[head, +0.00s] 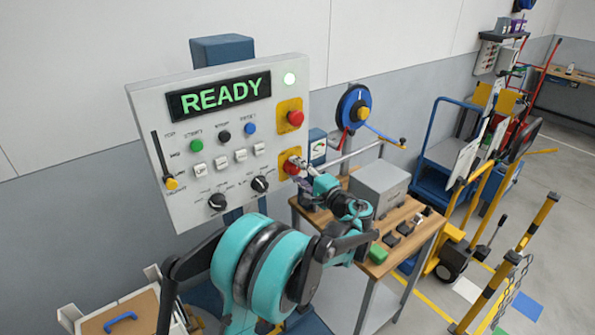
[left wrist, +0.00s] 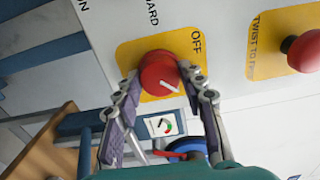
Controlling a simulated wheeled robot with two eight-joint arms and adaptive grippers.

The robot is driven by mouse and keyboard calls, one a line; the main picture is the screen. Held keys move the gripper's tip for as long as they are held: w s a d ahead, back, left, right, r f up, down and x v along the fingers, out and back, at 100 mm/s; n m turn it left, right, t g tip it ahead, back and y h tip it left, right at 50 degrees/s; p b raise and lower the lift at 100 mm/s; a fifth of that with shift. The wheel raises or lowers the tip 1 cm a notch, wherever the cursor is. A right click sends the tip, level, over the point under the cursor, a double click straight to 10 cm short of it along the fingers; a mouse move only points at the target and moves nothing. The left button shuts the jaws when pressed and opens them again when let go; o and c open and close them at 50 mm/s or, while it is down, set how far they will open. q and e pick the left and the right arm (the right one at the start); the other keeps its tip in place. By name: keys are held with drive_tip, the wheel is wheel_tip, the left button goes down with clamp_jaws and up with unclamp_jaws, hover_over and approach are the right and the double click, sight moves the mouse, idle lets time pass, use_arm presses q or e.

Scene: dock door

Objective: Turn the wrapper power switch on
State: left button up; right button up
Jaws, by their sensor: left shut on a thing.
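The wrapper control panel (head: 222,140) is grey, with a display (head: 219,96) that reads READY in green. The power switch is a red rotary knob on a yellow plate at the panel's lower right; it shows in the head view (head: 291,167) and in the left wrist view (left wrist: 158,75). Its white pointer line slants, and OFF is printed on the plate beside it. My left gripper (left wrist: 162,82) is shut on this red knob, one finger on each side. In the head view my left gripper (head: 302,168) reaches the knob from the right. My right gripper is not seen.
A red emergency button (head: 295,118) sits on its own yellow plate just above the switch. Black selector knobs (head: 260,184) and several coloured buttons are to the left. A wooden-topped bench (head: 411,240) with a grey box stands behind my arm.

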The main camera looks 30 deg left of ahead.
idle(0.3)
use_arm(q)
drive_tip(key=o, duration=1.2)
drive_tip(key=shift+d, duration=0.1)
drive_tip(key=v, duration=1.2)
drive_tip(key=shift+f, duration=0.1)
